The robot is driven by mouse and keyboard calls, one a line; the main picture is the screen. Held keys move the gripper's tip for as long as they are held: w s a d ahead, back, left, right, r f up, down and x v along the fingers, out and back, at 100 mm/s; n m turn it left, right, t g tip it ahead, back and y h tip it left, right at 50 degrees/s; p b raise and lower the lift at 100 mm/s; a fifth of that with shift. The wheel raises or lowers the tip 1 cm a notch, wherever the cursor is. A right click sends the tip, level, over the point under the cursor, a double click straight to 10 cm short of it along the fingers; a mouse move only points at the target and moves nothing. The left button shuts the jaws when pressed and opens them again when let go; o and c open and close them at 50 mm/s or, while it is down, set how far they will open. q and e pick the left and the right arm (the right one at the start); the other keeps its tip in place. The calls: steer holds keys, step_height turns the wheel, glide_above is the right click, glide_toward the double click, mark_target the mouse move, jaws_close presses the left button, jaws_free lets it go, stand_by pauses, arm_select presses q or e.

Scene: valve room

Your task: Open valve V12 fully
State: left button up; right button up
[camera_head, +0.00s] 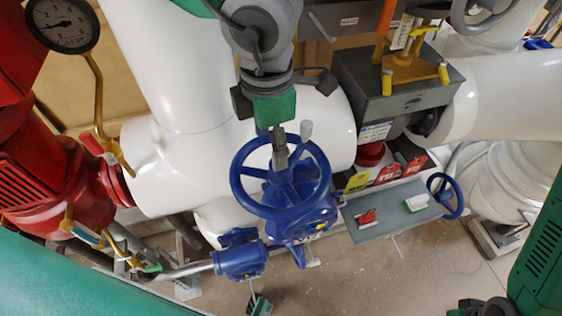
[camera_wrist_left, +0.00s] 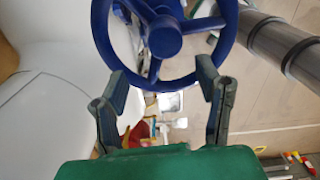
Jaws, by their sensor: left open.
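A blue handwheel (camera_head: 322,182) on a blue valve body and gearbox (camera_head: 240,260) stands in the middle of the head view. Small tags hang behind it to the right; I cannot read V12 on them. My left gripper (camera_head: 281,150) comes down from above, over the far part of the wheel in the head view. In the left wrist view, the open left gripper (camera_wrist_left: 163,85) has its two fingers apart with nothing held. The wheel (camera_wrist_left: 101,30) shows beyond them, its lower rim between the fingers. I cannot tell whether they touch it. My right gripper is not in view.
White pipes (camera_head: 180,75) surround the wheel. A red machine (camera_head: 55,180) and a gauge (camera_head: 62,22) are at the left. A smaller blue wheel (camera_head: 456,197) and a grey box (camera_head: 395,90) are at the right. Bare floor (camera_head: 380,275) shows below.

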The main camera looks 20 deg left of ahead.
arm_select(q)
steer(key=m, duration=1.7)
steer(key=shift+s+m, duration=0.1)
steer(key=shift+m, duration=0.3)
steer(key=m, duration=0.5)
steer(key=shift+d+m, duration=0.1)
steer(key=shift+m, duration=0.3)
steer(key=shift+f, duration=0.1)
steer(key=shift+s+d+f, duration=0.15)
steer(key=shift+f, duration=0.8)
steer(key=shift+s+d+f, duration=0.1)
steer(key=shift+d+f, duration=0.05)
steer(key=shift+f, duration=0.8)
steer(key=shift+d+f, duration=0.2)
steer(key=shift+f, duration=0.45)
steer(key=shift+d+f, duration=0.15)
steer(key=shift+f, duration=0.45)
